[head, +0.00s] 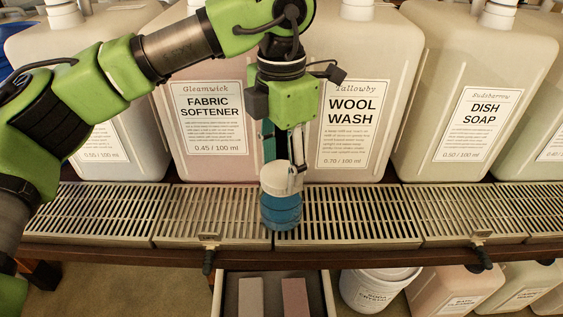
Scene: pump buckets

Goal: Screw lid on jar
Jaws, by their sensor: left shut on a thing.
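A clear jar with blue contents (281,212) stands upright on the slatted drip tray, in front of the gap between the fabric softener and wool wash containers. A white lid (274,180) sits at the top of the jar. I cannot tell whether its thread is engaged. My left gripper (293,176) points down from above, its fingers shut on the lid. The gripper's far side and part of the lid are hidden behind its fingers. My right gripper is not in view.
Large labelled containers stand behind the drip trays (365,215), including fabric softener (210,150), wool wash (349,140) and dish soap (466,125). Below are an open drawer (328,290) with two blocks and a white bucket (364,291). The tray is clear on both sides of the jar.

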